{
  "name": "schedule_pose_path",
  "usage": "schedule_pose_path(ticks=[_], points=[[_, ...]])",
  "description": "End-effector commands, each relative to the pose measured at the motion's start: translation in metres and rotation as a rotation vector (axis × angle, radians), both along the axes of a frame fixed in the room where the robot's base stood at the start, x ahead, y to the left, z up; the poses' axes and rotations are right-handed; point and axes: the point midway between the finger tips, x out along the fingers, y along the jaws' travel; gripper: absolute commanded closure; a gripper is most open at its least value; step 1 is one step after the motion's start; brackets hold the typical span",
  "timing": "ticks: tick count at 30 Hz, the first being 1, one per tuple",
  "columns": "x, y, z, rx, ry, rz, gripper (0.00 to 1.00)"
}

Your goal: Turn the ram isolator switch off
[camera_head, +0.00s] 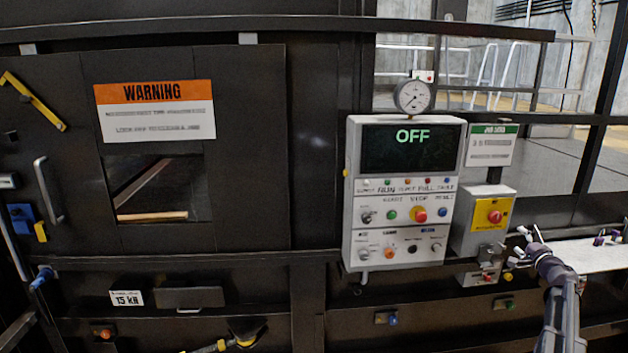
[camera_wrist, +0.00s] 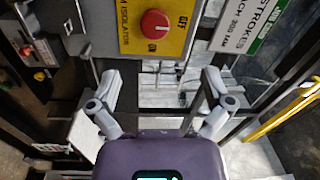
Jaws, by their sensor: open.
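The ram isolator switch is a round red knob (camera_head: 494,216) on a yellow plate, on a grey box right of the control panel. In the wrist view the red knob (camera_wrist: 154,24) is at the top centre, with lettering around it and part of the word "ISOLATOR" on the plate. A pale mark shows on the knob, but I cannot tell its setting clearly. My gripper (camera_head: 526,238) is to the right of and below the knob in the head view. In the wrist view my gripper (camera_wrist: 162,82) has its fingers spread, empty and apart from the knob.
The control panel (camera_head: 404,190) has a display reading "OFF", several buttons and a gauge (camera_head: 414,97) on top. A green-topped sign (camera_head: 492,145) hangs above the isolator box. A small switch unit (camera_head: 488,277) is below it. A pale shelf (camera_head: 590,254) lies right.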

Motion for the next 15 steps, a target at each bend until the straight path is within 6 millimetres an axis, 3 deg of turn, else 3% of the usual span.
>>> schedule_pose_path(ticks=[8, 15], points=[[0.001, 0.026, -0.009, -0.030, 0.029, 0.043, 0.00], [0.002, 0.067, -0.024, -0.080, 0.077, 0.110, 0.00]])
